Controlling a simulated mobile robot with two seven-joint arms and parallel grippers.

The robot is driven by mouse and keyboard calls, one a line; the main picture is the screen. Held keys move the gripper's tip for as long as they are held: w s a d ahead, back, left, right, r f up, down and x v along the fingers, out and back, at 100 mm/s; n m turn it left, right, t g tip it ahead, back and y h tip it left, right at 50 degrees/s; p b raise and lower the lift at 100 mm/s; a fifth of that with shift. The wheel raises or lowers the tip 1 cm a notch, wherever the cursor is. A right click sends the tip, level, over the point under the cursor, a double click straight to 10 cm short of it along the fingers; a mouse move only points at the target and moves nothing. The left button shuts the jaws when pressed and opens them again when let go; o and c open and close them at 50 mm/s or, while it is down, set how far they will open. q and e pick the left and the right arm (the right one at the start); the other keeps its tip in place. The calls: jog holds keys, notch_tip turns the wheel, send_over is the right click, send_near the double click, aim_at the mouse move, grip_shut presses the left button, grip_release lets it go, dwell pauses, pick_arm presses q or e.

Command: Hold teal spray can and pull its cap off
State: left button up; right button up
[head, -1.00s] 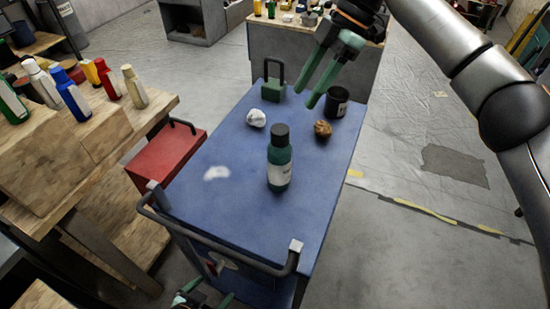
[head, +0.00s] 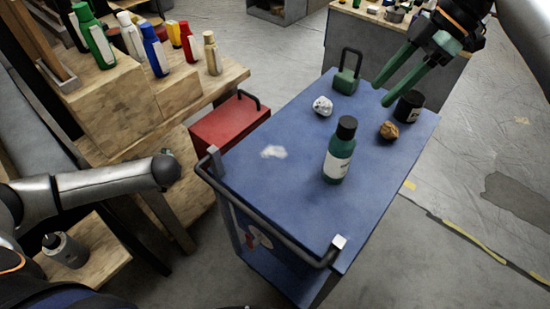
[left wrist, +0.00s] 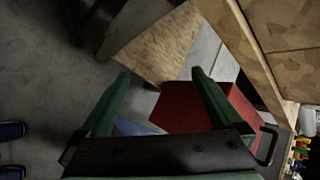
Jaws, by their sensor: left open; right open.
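The teal spray can (head: 338,160) stands upright on the blue cart top (head: 265,185), with its black cap (head: 346,127) on and a white label facing me. My right gripper (head: 382,93) is open and empty above the far right part of the cart, up and to the right of the can and apart from it. My left gripper (left wrist: 160,85) is open and empty in the left wrist view, with the floor and a red box (left wrist: 190,105) beyond its fingers. In the head view my left arm shows at the left, but its gripper cannot be made out.
On the cart are a crumpled white ball (head: 322,106), a brown lump (head: 388,131), a black cup (head: 409,106), a green handled block (head: 345,80) and a white patch (head: 273,152). A dark rail (head: 270,240) edges the near side. A wooden bench (head: 125,110) with several bottles stands left.

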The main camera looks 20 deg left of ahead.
pick_arm(q)
jog(key=w+d+r+n+t+h, duration=0.25)
jog(key=w+d+r, duration=0.25)
jog(key=w+r, duration=0.35)
jog(key=w+d+r+n+t+h, duration=0.2)
jog(key=w+d+r+n+h, duration=0.15)
jog(key=w+r, duration=0.45)
jog(key=w+d+r+n+t+h, duration=0.1)
jog(key=d+r+t+h, duration=0.1)
jog(key=d+r, duration=0.5)
jog(key=w+d+r+n+t+h, duration=0.1)
jog(key=w+d+r+h, duration=0.1)
jog(key=r, duration=0.9)
jog(key=m+t, duration=0.1)
jog(key=m, duration=3.2)
send_near(345, 141)
notch_tip(345, 141, down, 4)
jog(key=w, duration=0.3)
jog(key=shift+y, duration=0.4)
jog(key=x, duration=1.2)
jog(key=shift+s+d, duration=0.1)
jog(key=shift+d, duration=0.15)
